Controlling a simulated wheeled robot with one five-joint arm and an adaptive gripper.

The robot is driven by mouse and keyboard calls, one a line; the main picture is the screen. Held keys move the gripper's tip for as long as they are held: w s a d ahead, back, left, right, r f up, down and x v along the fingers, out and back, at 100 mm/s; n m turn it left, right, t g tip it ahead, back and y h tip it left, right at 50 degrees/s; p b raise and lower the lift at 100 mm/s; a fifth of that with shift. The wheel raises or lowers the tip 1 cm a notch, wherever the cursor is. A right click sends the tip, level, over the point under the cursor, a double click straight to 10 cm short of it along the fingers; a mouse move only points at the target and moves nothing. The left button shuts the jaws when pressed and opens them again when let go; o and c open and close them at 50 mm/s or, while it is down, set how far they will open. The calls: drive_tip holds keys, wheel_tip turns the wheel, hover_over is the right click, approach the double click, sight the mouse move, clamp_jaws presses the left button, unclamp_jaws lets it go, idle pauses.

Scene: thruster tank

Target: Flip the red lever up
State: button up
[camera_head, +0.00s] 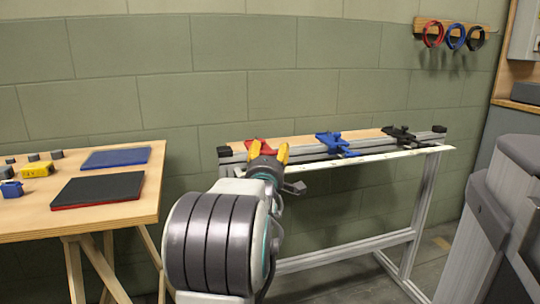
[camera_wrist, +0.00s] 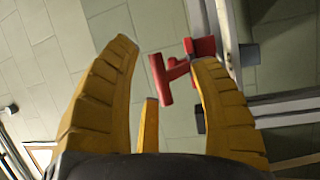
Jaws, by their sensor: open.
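The red lever (camera_head: 266,145) is at the left end of the rail on the metal frame, partly hidden behind my gripper (camera_head: 268,152). In the wrist view the red lever (camera_wrist: 163,78) shows as a T-shaped handle joined to a red base at its right. My yellow fingers (camera_wrist: 165,53) are spread wide, and the handle appears between their tips in the picture, nearer the right finger. The right fingertip overlaps the edge of the red base. I see no clear contact, and the gap in depth is hard to tell. My gripper is open and empty.
A blue lever (camera_head: 330,141) and a black lever (camera_head: 400,134) sit further right on the same metal frame (camera_head: 345,247). A wooden table (camera_head: 60,222) with a blue panel, a dark panel and small blocks stands at left. Red, blue and black rings hang on the wall.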

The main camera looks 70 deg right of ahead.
drive_tip(key=shift+o, duration=0.2)
drive_tip(key=shift+d, duration=0.1)
clamp_jaws()
idle(0.5)
